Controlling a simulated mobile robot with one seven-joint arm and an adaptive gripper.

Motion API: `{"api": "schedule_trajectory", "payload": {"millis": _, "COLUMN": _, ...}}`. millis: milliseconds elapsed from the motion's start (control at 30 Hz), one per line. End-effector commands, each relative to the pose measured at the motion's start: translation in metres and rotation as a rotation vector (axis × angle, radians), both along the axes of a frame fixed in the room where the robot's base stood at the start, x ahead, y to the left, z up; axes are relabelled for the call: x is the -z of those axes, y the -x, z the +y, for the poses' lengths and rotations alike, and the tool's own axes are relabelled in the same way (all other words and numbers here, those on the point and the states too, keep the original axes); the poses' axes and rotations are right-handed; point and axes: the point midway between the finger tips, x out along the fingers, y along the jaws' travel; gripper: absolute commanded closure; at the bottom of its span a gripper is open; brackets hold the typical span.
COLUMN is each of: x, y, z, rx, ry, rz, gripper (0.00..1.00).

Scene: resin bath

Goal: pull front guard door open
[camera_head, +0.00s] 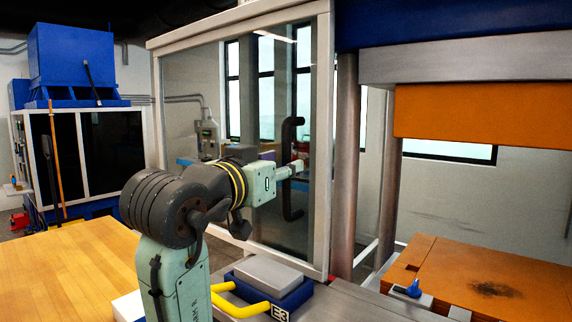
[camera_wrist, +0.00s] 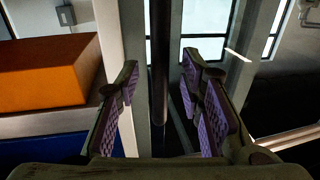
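The front guard door is a clear panel in a pale frame (camera_head: 323,150), standing upright in the middle of the head view. A black vertical bar handle (camera_head: 288,202) is on its right part. My gripper (camera_head: 297,167) is at mid-height of the handle and overlaps it in the head view. In the wrist view, the purple-padded fingers of my gripper (camera_wrist: 160,72) are spread apart. The dark handle bar (camera_wrist: 159,45) runs upright between them, with a gap on each side. How deep it sits between the pads is hard to tell.
A wooden table (camera_head: 70,270) is at the lower left. A blue block with a yellow handle (camera_head: 240,304) sits below my arm. An orange press block (camera_head: 480,115) hangs above an orange bed (camera_head: 490,275) at the right. A metal column (camera_head: 345,170) stands beside the door.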

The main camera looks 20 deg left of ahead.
Motion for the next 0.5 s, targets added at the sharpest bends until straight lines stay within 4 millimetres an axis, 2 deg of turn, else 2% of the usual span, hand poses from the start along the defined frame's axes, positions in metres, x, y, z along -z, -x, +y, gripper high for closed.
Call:
{"api": "schedule_trajectory", "payload": {"millis": 100, "x": -0.001, "y": 0.027, "z": 0.004, "rx": -0.002, "ry": -0.001, "rz": -0.004, "gripper": 0.65}}
{"api": "schedule_trajectory", "payload": {"millis": 300, "x": -0.001, "y": 0.067, "z": 0.011, "rx": -0.002, "ry": -0.002, "rz": -0.003, "gripper": 0.65}}
{"api": "schedule_trajectory", "payload": {"millis": 500, "x": -0.001, "y": 0.089, "z": 0.013, "rx": 0.0, "ry": -0.001, "rz": -0.002, "gripper": 0.65}}
